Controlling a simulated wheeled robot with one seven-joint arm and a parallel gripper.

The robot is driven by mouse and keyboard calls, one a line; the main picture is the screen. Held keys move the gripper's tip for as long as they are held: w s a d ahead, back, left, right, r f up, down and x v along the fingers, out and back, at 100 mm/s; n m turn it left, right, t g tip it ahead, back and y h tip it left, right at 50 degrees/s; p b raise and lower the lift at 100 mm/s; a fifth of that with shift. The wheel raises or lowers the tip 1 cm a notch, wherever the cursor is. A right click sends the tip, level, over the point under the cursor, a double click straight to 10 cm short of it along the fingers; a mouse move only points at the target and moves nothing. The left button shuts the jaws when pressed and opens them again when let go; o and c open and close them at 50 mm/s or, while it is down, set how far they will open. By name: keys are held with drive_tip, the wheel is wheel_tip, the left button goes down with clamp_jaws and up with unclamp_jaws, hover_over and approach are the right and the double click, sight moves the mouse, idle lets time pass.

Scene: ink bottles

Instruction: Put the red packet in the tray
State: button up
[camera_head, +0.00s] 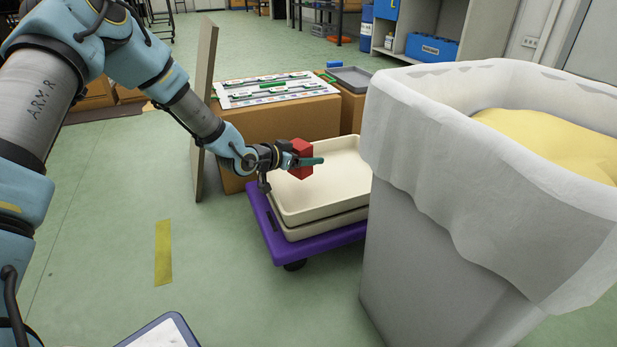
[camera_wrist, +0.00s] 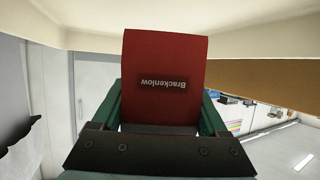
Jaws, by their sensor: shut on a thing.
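The red packet (camera_head: 301,158) is between the fingers of my gripper (camera_head: 308,161), over the left part of the cream tray (camera_head: 345,191). In the wrist view the packet (camera_wrist: 165,80) fills the middle, with the label "Brackenlow" upside down. The green fingers of my gripper (camera_wrist: 160,118) are shut on it from both sides. The tray is the upper of two stacked cream trays on a purple dolly (camera_head: 262,222). The packet looks raised above the tray floor; its exact height is hard to tell. The tray floor that shows is empty.
A large grey bin (camera_head: 425,230) with a white liner and yellow contents stands close on the right. Behind the tray are cardboard boxes (camera_head: 270,127) with a printed sheet on top. An upright board (camera_head: 203,100) stands at the left. The floor at front left is mostly clear.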

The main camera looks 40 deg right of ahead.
sight(305, 169)
drive_tip(key=shift+f+b, duration=1.2)
drive_tip(key=shift+f, duration=1.2)
drive_tip(key=shift+f, duration=0.1)
drive_tip(key=o, duration=1.3)
drive_tip(key=shift+a+r, duration=0.2)
drive_tip(key=shift+r, duration=0.1)
drive_tip(key=p+v, duration=0.5)
drive_tip(key=v, duration=0.5)
drive_tip(key=shift+a, duration=0.2)
drive_tip(key=shift+a+r, duration=0.2)
drive_tip(key=shift+a, duration=0.35)
